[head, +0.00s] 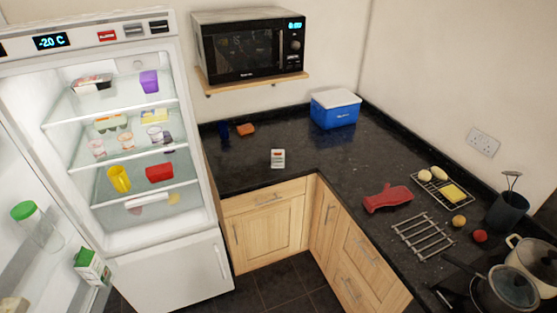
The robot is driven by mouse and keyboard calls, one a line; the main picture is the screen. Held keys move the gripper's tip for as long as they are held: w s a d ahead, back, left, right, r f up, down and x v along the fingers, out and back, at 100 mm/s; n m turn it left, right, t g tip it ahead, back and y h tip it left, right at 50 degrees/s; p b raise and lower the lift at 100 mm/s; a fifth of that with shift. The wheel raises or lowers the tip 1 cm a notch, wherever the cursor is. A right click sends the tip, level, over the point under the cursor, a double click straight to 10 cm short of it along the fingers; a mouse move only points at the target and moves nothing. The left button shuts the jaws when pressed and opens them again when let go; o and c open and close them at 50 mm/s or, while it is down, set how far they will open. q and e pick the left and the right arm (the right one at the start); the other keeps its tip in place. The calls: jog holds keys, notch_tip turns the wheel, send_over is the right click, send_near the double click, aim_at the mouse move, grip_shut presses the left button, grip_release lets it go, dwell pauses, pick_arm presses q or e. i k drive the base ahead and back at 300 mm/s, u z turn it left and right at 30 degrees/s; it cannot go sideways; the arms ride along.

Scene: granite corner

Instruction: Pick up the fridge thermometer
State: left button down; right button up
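A small white upright object with coloured marks on its face, which looks like the fridge thermometer (278,159), stands on the dark granite counter (300,176) near its front edge, right of the open fridge. Its markings are too small to read. The fridge (187,275) is open at the left, with food and tubs on its shelves. Neither of my grippers is in the head view.
A blue cool box (335,112) stands in the counter corner, below and right of the microwave (250,48). A red oven mitt (388,198), a wire trivet (423,237) and a cooling rack (436,181) lie at the right. Pots (508,290) stand at lower right. Counter around the white object is clear.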

aim_at(277, 162)
jog(key=u, duration=0.8)
jog(key=i, duration=1.2)
